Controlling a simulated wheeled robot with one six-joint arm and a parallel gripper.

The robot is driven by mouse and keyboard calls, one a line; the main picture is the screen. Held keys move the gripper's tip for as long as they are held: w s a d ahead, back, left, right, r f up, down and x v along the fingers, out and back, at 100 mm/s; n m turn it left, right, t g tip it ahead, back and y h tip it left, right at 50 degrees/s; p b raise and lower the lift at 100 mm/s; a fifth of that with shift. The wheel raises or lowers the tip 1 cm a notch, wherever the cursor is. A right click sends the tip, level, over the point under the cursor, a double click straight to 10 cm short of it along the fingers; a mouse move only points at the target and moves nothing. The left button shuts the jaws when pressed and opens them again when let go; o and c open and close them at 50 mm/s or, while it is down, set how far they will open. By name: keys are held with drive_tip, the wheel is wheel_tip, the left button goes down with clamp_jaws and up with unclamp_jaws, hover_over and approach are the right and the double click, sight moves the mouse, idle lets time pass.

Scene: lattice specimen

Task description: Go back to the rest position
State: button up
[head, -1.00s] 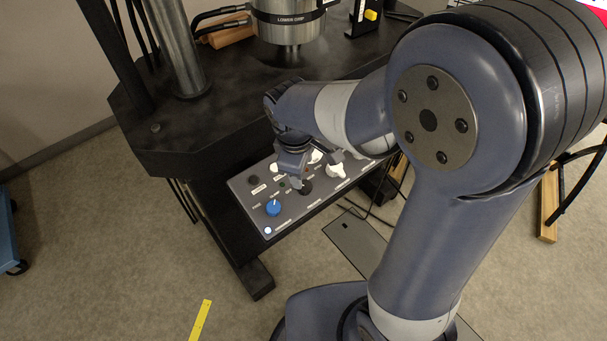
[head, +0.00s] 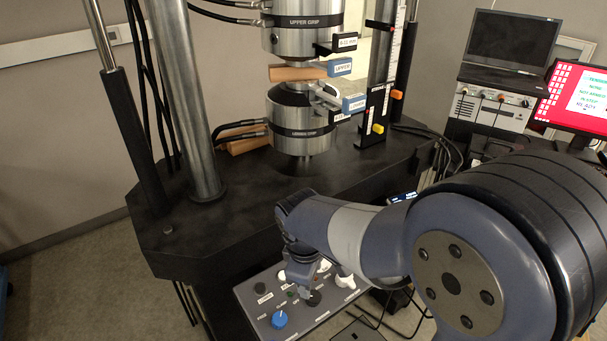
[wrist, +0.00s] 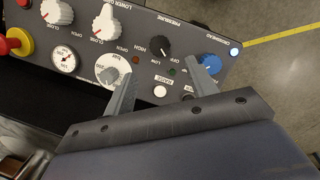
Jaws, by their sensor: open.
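My gripper (wrist: 160,85) is open and empty in the wrist view, its two fingers spread over the grey control panel (wrist: 135,45). The fingertips are near a black pressure knob (wrist: 160,46) and a blue knob (wrist: 210,64), with nothing held between them. In the head view my gripper (head: 308,290) points down over the panel (head: 258,296), partly hiding its knobs. The blue knob (head: 279,319) and a white knob (head: 345,281) show beside it. Whether a fingertip touches the panel cannot be told.
The testing machine's black table (head: 230,225) stands behind the panel, with a steel column (head: 190,100) and the upper grip (head: 302,30) and lower grip (head: 300,120). A red screen (head: 577,100) and a monitor (head: 513,40) stand at the right. A red button (wrist: 8,44) sits on the panel.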

sight(313, 296)
drive_tip(key=f, duration=0.6)
drive_tip(key=w+d+f, duration=0.1)
drive_tip(key=f, duration=0.2)
drive_tip(key=shift+b, duration=0.35)
drive_tip(key=shift+a+r, duration=0.1)
